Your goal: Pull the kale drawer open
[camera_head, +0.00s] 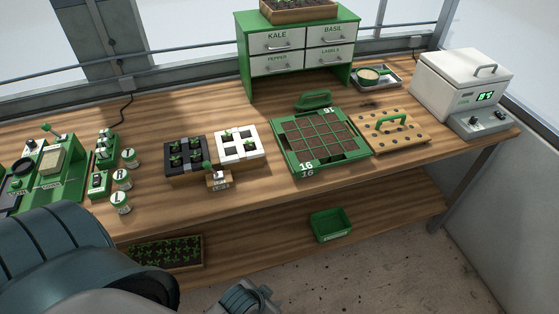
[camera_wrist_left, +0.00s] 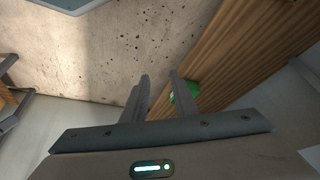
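The kale drawer (camera_head: 275,41) is the upper left white front of the green cabinet (camera_head: 243,60) at the back of the bench, labelled KALE. It is shut, flush with its neighbours, and its bar handle (camera_head: 279,48) is free. My left arm fills the lower left of the head view, far from the drawer. In the left wrist view my left gripper (camera_wrist_left: 159,76) has its two fingers apart with nothing between them, above the floor near the bench. The drawer is not in that view. My right gripper is not in view.
The basil (camera_head: 331,35), pepper (camera_head: 277,63) and labels (camera_head: 329,57) drawers are shut. A wooden planter (camera_head: 298,16) stands on top. A green seed tray (camera_head: 286,160) with a handled piece behind it lies before the cabinet. A dibber board (camera_head: 412,146) and white machine (camera_head: 448,80) stand right.

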